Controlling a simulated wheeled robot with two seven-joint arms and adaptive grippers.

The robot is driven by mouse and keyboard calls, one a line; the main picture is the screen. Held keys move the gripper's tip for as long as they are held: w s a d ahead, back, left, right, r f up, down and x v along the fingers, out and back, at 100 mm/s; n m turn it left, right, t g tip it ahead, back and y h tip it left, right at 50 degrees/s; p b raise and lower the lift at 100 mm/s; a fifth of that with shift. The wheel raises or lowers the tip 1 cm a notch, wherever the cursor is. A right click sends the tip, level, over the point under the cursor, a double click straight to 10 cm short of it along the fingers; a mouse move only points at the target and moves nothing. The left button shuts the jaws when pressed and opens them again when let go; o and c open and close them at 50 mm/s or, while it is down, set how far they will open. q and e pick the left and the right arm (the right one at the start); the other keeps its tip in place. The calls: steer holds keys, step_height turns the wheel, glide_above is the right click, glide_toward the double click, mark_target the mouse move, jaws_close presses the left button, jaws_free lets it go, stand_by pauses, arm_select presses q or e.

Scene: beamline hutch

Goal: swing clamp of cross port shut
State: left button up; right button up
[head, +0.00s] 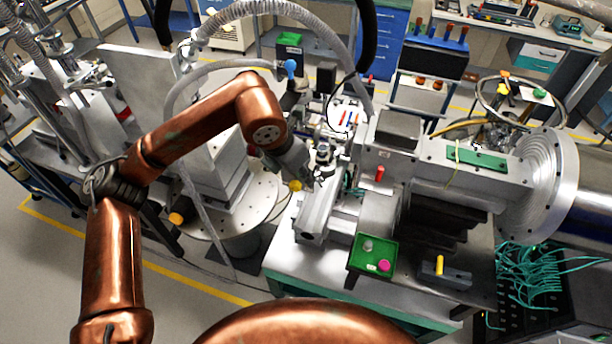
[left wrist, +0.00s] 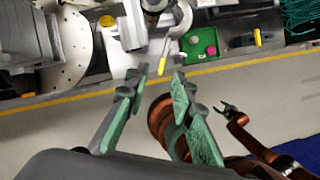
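The cross port (left wrist: 154,8) is a metal fitting at the top of the left wrist view, partly cut off by the frame edge. A thin rod with a yellow tip (left wrist: 161,68), which looks like its clamp lever, reaches down from it. My left gripper (left wrist: 162,78) is open, with green-padded fingers on either side of the yellow tip; I cannot tell if they touch it. In the head view my left gripper (head: 316,182) is over the metal fittings (head: 325,155) and hides part of them. My right gripper (left wrist: 230,106) appears open and empty, away from the bench.
A green tray (head: 360,266) with small parts and a grey block with a yellow handle (head: 447,276) lie on the bench front. A yellow knob (head: 295,185) is near my left gripper. A round plate (head: 262,205) stands left; a large flange (head: 553,185) stands right.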

mark_target(323, 175)
arm_select(q)
steer(key=shift+p+x, duration=0.3)
steer(key=shift+x, duration=1.3)
steer(key=shift+s, duration=0.1)
jaws_close()
